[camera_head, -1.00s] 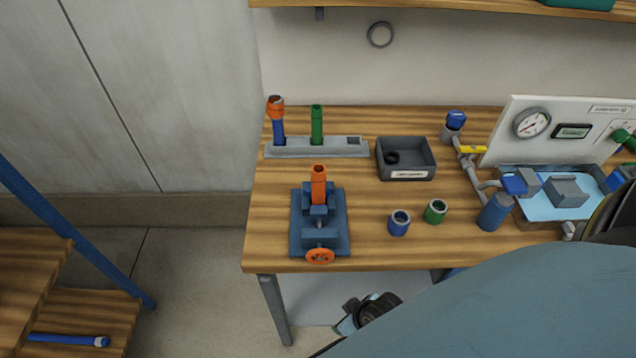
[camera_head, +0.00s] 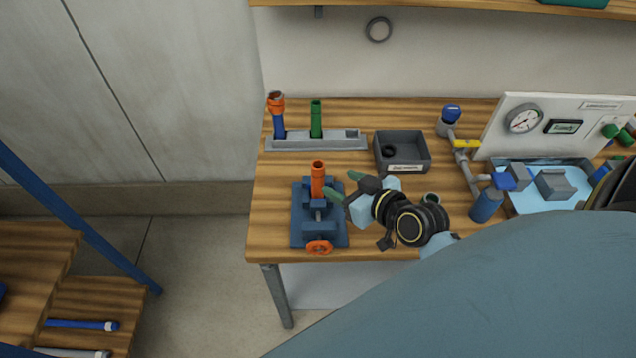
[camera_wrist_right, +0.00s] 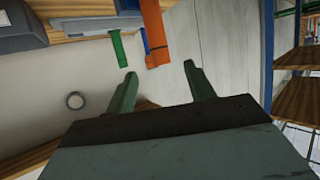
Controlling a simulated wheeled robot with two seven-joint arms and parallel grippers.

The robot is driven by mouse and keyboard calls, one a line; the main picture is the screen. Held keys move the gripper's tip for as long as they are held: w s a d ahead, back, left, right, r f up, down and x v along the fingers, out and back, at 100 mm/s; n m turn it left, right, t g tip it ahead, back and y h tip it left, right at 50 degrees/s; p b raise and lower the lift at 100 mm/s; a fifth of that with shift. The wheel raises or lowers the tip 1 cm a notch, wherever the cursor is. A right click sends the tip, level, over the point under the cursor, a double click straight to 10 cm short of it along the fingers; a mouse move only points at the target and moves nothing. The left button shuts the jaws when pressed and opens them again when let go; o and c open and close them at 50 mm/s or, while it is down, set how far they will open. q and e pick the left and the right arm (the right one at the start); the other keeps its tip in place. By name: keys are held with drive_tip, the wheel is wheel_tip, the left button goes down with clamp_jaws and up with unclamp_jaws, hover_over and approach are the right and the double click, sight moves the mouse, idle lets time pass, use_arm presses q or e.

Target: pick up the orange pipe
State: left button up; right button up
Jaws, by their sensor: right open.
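The orange pipe (camera_head: 318,177) stands upright in the jaws of a blue vise (camera_head: 336,236) with an orange handwheel, near the front left of the bench. My right gripper (camera_head: 344,185) is open and empty, just right of the pipe, with its green fingers pointing left towards it. In the right wrist view the two fingers (camera_wrist_right: 160,77) are spread, and the orange pipe (camera_wrist_right: 154,24) appears ahead of them, near the top edge. I see no contact between fingers and pipe. My left gripper is not in view.
Behind the vise, a grey rack (camera_head: 300,143) holds a blue pipe with an orange top (camera_head: 277,112) and a green pipe (camera_head: 316,118). A dark grey bin (camera_head: 402,165) stands right of it. A green ring-shaped fitting (camera_head: 431,198) is partly hidden by my arm.

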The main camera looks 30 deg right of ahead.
sight(313, 170)
drive_tip(key=x, duration=1.2)
drive_tip(key=shift+f, duration=0.1)
drive_tip(key=shift+s, duration=0.1)
drive_tip(key=shift+d, duration=0.1)
drive_tip(key=c, duration=1)
